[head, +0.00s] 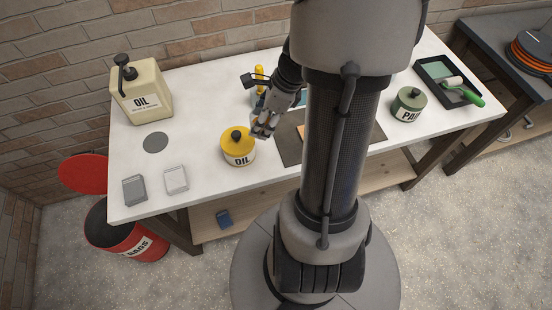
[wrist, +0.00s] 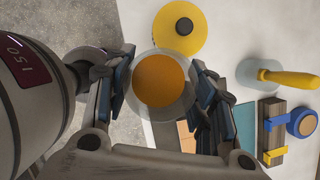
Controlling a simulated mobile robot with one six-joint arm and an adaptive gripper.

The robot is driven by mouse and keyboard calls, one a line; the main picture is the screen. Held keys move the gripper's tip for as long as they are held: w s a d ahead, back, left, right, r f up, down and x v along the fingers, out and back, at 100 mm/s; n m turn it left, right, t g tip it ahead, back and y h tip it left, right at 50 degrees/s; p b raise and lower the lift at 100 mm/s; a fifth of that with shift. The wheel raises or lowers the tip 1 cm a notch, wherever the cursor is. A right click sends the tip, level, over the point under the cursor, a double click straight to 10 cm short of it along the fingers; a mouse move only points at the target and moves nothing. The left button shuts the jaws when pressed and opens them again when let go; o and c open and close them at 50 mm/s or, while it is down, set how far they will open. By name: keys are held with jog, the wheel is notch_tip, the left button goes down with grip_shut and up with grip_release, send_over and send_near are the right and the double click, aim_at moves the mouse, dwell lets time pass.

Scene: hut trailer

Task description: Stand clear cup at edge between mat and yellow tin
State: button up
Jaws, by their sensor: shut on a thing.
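My gripper (head: 264,125) is shut on the clear cup (wrist: 186,111), whose round rim and orange inside show between the fingers in the wrist view. In the head view the cup is hard to make out at my fingers. The yellow tin (head: 238,147), with a black knob and an OIL label, stands on the white bench just left of and nearer than my gripper. It also shows in the wrist view (wrist: 166,32), just above the cup. The dark mat (head: 289,153) lies to the right, partly hidden by my arm. I cannot tell whether the cup touches the bench.
The white bench (head: 205,95) also bears an oil can (head: 148,95), two small boxes and a grey disc at left. A green paint tin (head: 408,105) and a roller tray (head: 440,75) are at right. A yellow-handled tool (wrist: 290,80) and a clamp (wrist: 270,130) lie near my gripper.

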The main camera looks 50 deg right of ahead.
notch_tip(320, 180, down, 20)
jog(key=b, duration=0.9)
jog(key=shift+a, duration=0.1)
jog(key=shift+f+b, duration=0.15)
jog(key=shift+b, duration=0.25)
jog(key=o, duration=1.1)
jog(key=shift+r+p, duration=0.3)
jog(key=shift+r, duration=0.05)
jog(key=p+v, duration=0.5)
jog(key=v, duration=0.6)
jog(key=shift+s+r+p, duration=0.1)
jog(key=shift+r+p, duration=0.3)
